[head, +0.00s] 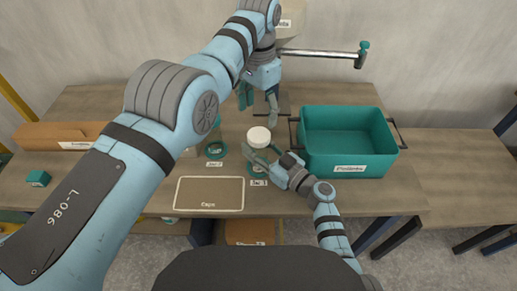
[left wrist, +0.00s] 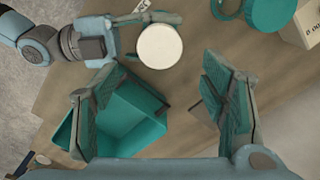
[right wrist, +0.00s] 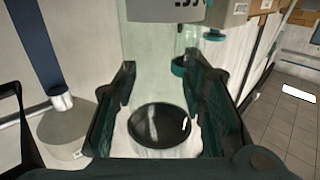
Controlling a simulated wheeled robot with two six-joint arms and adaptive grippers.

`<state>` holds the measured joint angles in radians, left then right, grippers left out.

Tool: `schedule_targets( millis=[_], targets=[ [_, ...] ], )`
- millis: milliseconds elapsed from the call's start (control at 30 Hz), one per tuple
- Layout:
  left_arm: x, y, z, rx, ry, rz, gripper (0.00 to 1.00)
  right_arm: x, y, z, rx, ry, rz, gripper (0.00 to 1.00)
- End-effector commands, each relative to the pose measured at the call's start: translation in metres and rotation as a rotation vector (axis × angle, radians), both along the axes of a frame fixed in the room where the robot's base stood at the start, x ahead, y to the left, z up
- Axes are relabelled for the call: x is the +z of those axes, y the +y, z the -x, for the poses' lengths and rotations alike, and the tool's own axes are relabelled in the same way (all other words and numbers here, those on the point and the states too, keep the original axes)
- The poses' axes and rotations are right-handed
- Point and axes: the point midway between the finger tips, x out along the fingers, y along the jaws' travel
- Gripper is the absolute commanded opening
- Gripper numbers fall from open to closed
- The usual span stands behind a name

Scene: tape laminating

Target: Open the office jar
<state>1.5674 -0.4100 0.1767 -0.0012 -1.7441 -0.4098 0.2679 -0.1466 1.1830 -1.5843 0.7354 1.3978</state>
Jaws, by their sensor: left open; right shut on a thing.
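The office jar has a round white lid (head: 259,137) and stands above the front middle of the table. My right gripper (head: 262,155) is shut on the jar below the lid, from the front right. In the right wrist view its clear body (right wrist: 155,75) shows between the fingers, with a dark round shape at the bottom. My left gripper (head: 258,97) is open and empty, behind and above the lid. In the left wrist view the white lid (left wrist: 160,46) lies beyond the open fingers (left wrist: 155,85), apart from them.
A teal bin (head: 345,112) stands right of the jar. A flat mat marked Caps (head: 209,194) lies at the front left. A teal ring (head: 215,150) lies left of the jar. A cardboard box (head: 60,135) is at the far left. A horizontal metal bar (head: 320,53) crosses behind.

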Motion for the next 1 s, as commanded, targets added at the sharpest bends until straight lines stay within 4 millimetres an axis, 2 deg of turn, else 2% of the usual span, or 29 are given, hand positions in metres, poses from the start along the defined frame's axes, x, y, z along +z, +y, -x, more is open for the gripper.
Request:
schedule_targets(
  millis=[67,133,400,500,667,900,1000],
  targets=[
    [0.0,0.0,0.0,-0.105,0.0,0.0,0.66,0.0,0.0,0.0,0.0,0.0,0.0,0.0],
    [0.0,0.0,0.0,-0.291,0.0,0.0,0.66,0.0,0.0,0.0,0.0,-0.001,-0.001,0.0],
    [0.001,0.0,0.0,-1.239,0.0,0.0,0.66,0.0,0.0,0.0,0.0,-0.001,-0.001,0.0],
    [0.0,0.0,0.0,-1.446,0.0,0.0,0.66,0.0,0.0,0.0,0.0,-0.001,-0.001,0.0],
    [-0.016,0.0,0.0,-1.542,0.003,0.001,0.66,0.0,0.0,0.0,0.0,-0.001,-0.001,0.0],
    [-0.064,-0.001,0.0,-1.539,0.001,0.005,0.66,0.0,0.0,0.0,0.0,-0.001,-0.001,0.0],
    [-0.076,0.0,0.0,-1.539,0.001,0.002,0.66,0.0,0.0,0.0,0.0,-0.001,-0.001,0.0]
  ],
)
